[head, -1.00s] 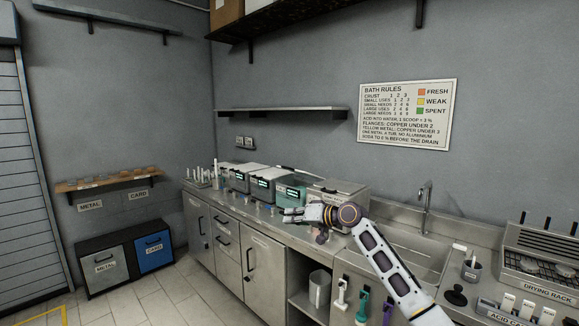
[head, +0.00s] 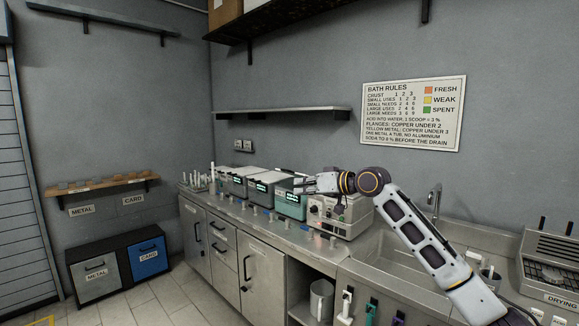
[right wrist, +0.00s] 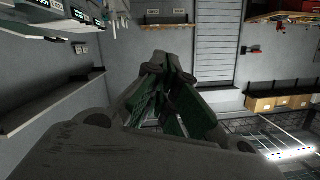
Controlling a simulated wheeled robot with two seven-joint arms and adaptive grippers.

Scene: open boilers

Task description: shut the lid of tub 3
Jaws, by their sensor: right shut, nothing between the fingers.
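Tubs with lit green displays stand in a row on the counter, including a teal-fronted tub (head: 291,203) at the near end and a grey one (head: 258,189) beside it. Their numbers are too small to read, so I cannot tell which is tub 3. How far each lid is open is also unclear. My right gripper (head: 303,185) is shut and empty at the top right of the teal tub; contact cannot be told. Its fingers (right wrist: 172,75) also show in the right wrist view. My left gripper is out of view.
A box with knobs (head: 338,216) stands right of the teal tub, partly behind my right arm. A sink (head: 395,258) lies further right. A wall shelf (head: 285,112) hangs above the tubs. The counter's front strip holds small fittings.

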